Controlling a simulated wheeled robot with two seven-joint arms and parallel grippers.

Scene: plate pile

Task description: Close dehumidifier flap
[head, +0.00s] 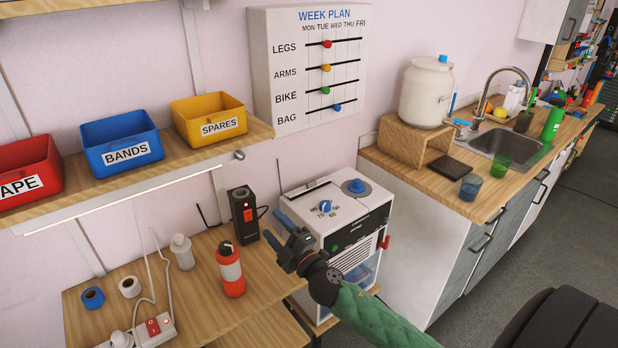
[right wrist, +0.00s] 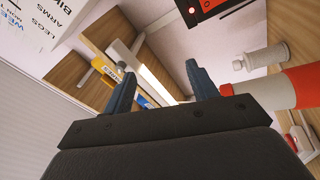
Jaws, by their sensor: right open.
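The white dehumidifier (head: 374,222) stands at the right end of the low wooden bench, with a blue dial, a blue round knob and a dark slot on top. Its front has a dark panel with a green button, a louvred grille and a clear section with blue inside. I cannot tell for sure which part is the flap or how far it stands open. My right gripper (head: 277,229) is open and empty, just left of and in front of the dehumidifier; its two fingers also show in the right wrist view (right wrist: 162,85). My left gripper is out of view.
A red and white bottle (head: 231,270) and a black device with a red switch (head: 244,214) stand left of my right gripper. A shelf with bins (head: 122,141) is above. A wooden counter (head: 420,178) with sink is right.

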